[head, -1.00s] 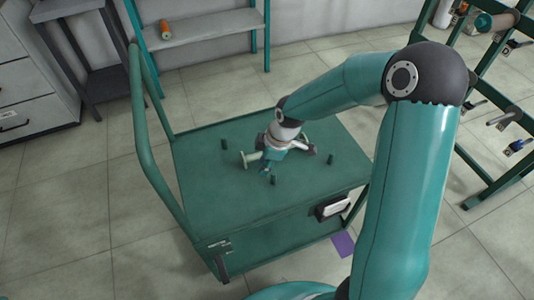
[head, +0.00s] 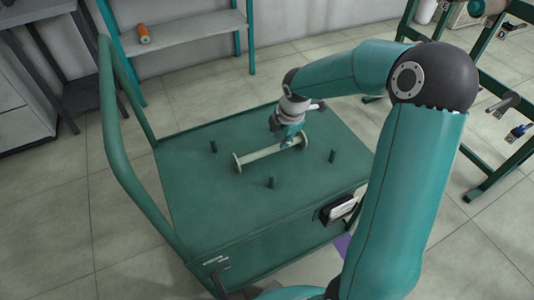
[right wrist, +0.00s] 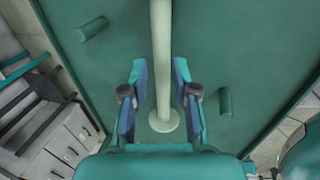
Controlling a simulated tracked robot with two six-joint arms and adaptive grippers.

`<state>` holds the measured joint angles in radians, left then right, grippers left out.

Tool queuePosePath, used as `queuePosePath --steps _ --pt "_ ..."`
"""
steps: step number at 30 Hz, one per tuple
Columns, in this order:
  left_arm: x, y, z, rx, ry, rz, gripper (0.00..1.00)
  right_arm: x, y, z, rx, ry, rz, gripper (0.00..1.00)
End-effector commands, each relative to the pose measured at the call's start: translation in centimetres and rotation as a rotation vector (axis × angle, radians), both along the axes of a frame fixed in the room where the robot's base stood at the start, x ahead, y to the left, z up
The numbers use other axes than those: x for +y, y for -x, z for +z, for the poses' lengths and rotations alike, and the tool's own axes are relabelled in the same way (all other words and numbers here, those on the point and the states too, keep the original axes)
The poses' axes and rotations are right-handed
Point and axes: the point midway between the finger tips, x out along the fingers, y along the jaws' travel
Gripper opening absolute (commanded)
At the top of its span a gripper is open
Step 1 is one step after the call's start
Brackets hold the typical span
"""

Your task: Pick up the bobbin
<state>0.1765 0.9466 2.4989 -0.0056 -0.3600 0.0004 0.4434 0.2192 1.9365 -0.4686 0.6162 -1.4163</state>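The bobbin (head: 262,153), a pale, empty spool with a flange at each end, lies on its side on top of the green cart (head: 200,195). My right gripper (head: 288,142) points down at the bobbin's right part. In the right wrist view my right gripper (right wrist: 159,80) is open, one finger on each side of the bobbin's shaft (right wrist: 160,45), with gaps visible on both sides. One flange (right wrist: 164,119) shows between the finger bases. I cannot tell how far the fingertips are above the cart top. My left gripper is not in view.
Short green pegs stand up from the cart top, including one front (head: 271,182) and one right (head: 332,156). A curved handrail (head: 118,130) rises on the cart's left. A shelf (head: 180,35) with an orange spool (head: 144,34) stands behind. A rack (head: 490,160) is at right.

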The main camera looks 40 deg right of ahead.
Motion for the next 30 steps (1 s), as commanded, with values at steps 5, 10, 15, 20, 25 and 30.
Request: queuePosePath --steps 5,10,15,20,25,30 --pt "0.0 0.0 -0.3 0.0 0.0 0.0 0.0 -0.1 -0.2 -0.9 0.0 0.0 -0.001 0.28" --pt "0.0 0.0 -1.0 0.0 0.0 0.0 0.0 -0.2 -0.6 -2.8 0.002 -0.002 -0.002 0.28" --pt "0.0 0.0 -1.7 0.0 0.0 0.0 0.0 -0.5 -1.2 -5.1 0.002 -0.002 -0.001 0.28" --pt "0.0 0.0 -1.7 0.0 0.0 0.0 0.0 -0.5 -1.4 -5.6 -0.001 -0.001 -0.003 0.28" --pt "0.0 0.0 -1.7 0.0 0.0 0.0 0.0 -0.5 -1.4 -5.6 -0.001 -0.001 -0.002 0.25" --pt "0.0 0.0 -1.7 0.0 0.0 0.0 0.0 -0.5 -1.4 -5.5 0.0 -0.001 -0.002 0.0"
